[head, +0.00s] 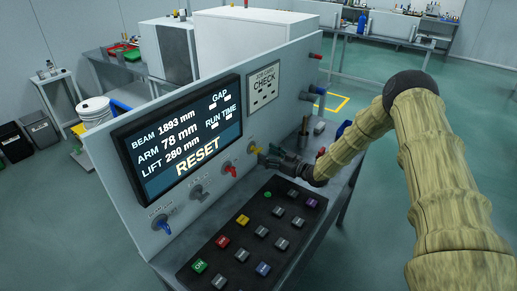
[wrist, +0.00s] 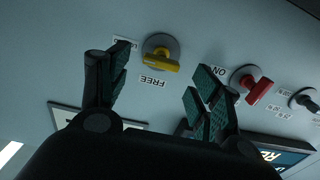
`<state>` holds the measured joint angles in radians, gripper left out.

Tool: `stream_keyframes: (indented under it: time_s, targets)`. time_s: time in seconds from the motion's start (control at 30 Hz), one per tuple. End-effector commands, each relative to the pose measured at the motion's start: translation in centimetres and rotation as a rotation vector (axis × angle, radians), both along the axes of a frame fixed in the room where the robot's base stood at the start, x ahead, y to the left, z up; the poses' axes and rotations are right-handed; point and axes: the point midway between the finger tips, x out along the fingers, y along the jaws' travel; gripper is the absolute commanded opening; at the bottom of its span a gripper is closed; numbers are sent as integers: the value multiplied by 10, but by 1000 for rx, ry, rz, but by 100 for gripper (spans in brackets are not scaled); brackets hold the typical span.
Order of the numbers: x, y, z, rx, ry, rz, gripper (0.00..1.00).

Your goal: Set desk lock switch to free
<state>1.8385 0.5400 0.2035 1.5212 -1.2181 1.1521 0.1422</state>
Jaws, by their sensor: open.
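A yellow rotary switch (wrist: 163,57) sits on the grey panel in the wrist view, with the word FREE printed beside it. A second label by it is partly covered by one finger. Its handle points to the right and slightly down in that view. I take it as the desk lock switch. My gripper (wrist: 160,64) is open, with one finger on each side of the yellow switch; I see no clear contact. In the head view my gripper (head: 268,158) is at the panel face, and the yellow switch (head: 254,150) shows only in part.
A red switch (wrist: 254,88) marked ON is close beside one finger, and a black knob (wrist: 304,99) lies beyond it. A display (head: 178,137) fills the panel's left. A sloped button desk (head: 228,262) lies below my gripper.

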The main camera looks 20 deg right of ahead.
Motion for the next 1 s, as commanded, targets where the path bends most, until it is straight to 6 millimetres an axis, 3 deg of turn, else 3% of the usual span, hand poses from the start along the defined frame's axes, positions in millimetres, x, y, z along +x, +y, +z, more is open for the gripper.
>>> stream_keyframes:
  time_s: [0.33,0.77,1.0]
  targets:
    - [34,26,1,0,0,0,64]
    - [40,31,0,1,0,0,64]
    - [40,31,0,1,-1,0,21]
